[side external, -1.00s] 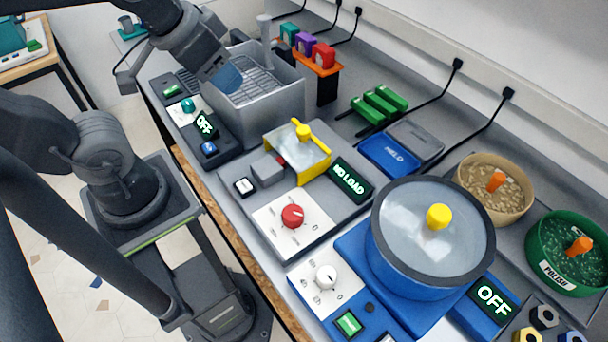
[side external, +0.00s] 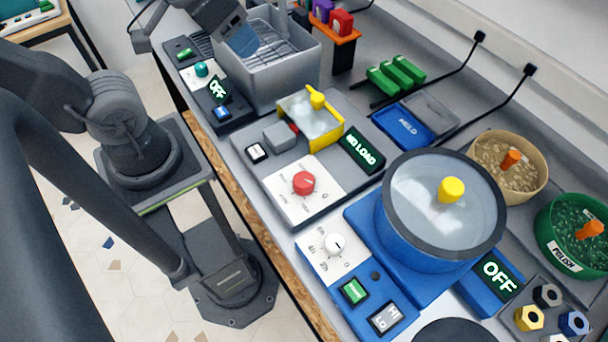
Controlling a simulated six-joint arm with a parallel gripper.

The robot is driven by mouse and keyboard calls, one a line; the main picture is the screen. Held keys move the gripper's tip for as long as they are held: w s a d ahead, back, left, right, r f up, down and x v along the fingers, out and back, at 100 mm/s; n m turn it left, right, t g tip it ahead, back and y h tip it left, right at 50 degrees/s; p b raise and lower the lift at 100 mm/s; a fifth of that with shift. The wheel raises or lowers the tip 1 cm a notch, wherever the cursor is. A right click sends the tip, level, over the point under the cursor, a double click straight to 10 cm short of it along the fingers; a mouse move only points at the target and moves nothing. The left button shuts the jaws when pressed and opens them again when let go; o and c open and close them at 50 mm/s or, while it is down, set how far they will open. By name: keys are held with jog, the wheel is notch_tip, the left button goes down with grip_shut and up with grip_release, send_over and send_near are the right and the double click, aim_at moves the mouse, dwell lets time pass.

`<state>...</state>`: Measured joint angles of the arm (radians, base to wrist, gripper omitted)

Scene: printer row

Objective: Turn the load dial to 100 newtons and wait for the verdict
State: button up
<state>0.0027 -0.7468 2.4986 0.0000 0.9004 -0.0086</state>
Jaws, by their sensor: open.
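The red load dial (side external: 303,183) sits on a white marked panel at the front of a grey test unit (side external: 262,175). Its scale marks are too small to read. The unit's display (side external: 362,150) reads NO LOAD. A yellow-framed clear guard with a yellow knob (side external: 317,99) stands behind the dial, beside a grey block (side external: 280,136). My gripper (side external: 243,42) is at the top of the view, by the grey wire-basket tank, well apart from the dial. It is open, and its fingertips are hard to make out.
The grey tank (side external: 285,85) stands left of the test unit. A blue lidded pot (side external: 425,235) with a white dial (side external: 335,244) and an OFF display (side external: 497,276) stands to the right. Green clips (side external: 395,75) and a blue MELD tray (side external: 404,126) lie behind.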

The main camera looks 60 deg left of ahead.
jog(key=shift+o, duration=0.7)
jog(key=shift+w+d+f, duration=0.1)
jog(key=shift+w+d, duration=0.1)
jog(key=shift+d, duration=0.15)
jog(key=shift+o, duration=0.7)
jog(key=w+d+f+n+g, duration=0.1)
jog(key=d+f+n+g, duration=0.1)
jog(key=d, duration=0.3)
jog(key=shift+w+d+f+n+g+h, duration=0.15)
jog(key=shift+w+d+n+g+h, duration=0.3)
jog(key=shift+n, duration=0.45)
jog(key=n+g, duration=0.3)
jog(key=n, duration=0.2)
send_over(304, 179)
notch_tip(304, 179, down, 6)
jog(key=shift+y, duration=0.45)
notch_tip(304, 179, down, 13)
jog(key=shift+r, duration=0.1)
jog(key=shift+c, duration=0.4)
jog(key=c, duration=0.9)
jog(key=shift+o, duration=0.2)
